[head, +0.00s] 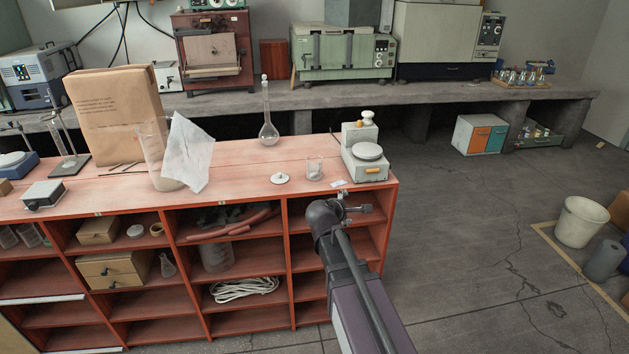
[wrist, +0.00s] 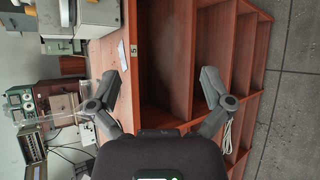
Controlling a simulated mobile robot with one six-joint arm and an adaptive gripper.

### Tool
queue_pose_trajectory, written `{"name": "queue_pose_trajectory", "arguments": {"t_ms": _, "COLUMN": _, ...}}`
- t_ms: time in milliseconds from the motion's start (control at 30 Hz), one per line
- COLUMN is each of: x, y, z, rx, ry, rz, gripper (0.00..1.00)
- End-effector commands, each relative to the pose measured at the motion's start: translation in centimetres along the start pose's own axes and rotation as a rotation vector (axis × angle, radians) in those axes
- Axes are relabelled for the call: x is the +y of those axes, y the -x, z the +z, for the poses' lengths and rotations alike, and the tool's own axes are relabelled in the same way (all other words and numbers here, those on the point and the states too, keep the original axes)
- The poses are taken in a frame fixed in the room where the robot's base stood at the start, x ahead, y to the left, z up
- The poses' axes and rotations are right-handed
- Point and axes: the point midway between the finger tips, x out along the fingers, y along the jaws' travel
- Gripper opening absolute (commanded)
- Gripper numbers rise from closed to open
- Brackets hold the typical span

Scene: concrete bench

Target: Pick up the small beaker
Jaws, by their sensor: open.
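The small beaker (head: 314,169) is clear glass and stands upright on the red wooden bench top (head: 240,160), near its right end, just left of the balance. In the head view my gripper (head: 352,207) is at the front edge of the bench, lower and to the right of the beaker, apart from it. In the wrist view my gripper (wrist: 158,88) is open with nothing between its fingers and faces the shelf front. A faint clear glass shape shows left of the fingers there; I cannot tell whether it is the small beaker.
A large beaker (head: 152,150) with paper (head: 188,150) is farther left. The bench front between them is clear.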

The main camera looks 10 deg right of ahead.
Motion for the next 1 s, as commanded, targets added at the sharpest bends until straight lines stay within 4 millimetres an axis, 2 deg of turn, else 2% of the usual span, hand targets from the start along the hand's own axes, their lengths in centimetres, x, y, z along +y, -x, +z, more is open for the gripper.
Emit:
{"name": "queue_pose_trajectory", "arguments": {"t_ms": 33, "x": 0.6, "y": -1.2, "z": -1.4, "rx": -0.006, "ry": 0.104, "rz": 0.070, "gripper": 1.00}}
{"name": "queue_pose_trajectory", "arguments": {"t_ms": 200, "x": 4.2, "y": -2.2, "z": -4.8, "rx": -0.054, "ry": 0.505, "rz": 0.308, "gripper": 1.00}}
{"name": "queue_pose_trajectory", "arguments": {"t_ms": 400, "x": 7.0, "y": -2.2, "z": -9.2, "rx": -0.137, "ry": 0.919, "rz": 0.530, "gripper": 1.00}}
{"name": "queue_pose_trajectory", "arguments": {"t_ms": 500, "x": 7.7, "y": -2.0, "z": -10.9, "rx": -0.174, "ry": 1.065, "rz": 0.602, "gripper": 1.00}}
{"name": "queue_pose_trajectory", "arguments": {"t_ms": 700, "x": 8.4, "y": -1.7, "z": -12.4, "rx": -0.213, "ry": 1.203, "rz": 0.668, "gripper": 1.00}}
{"name": "queue_pose_trajectory", "arguments": {"t_ms": 1000, "x": 8.5, "y": -1.6, "z": -12.3, "rx": -0.216, "ry": 1.212, "rz": 0.671, "gripper": 1.00}}
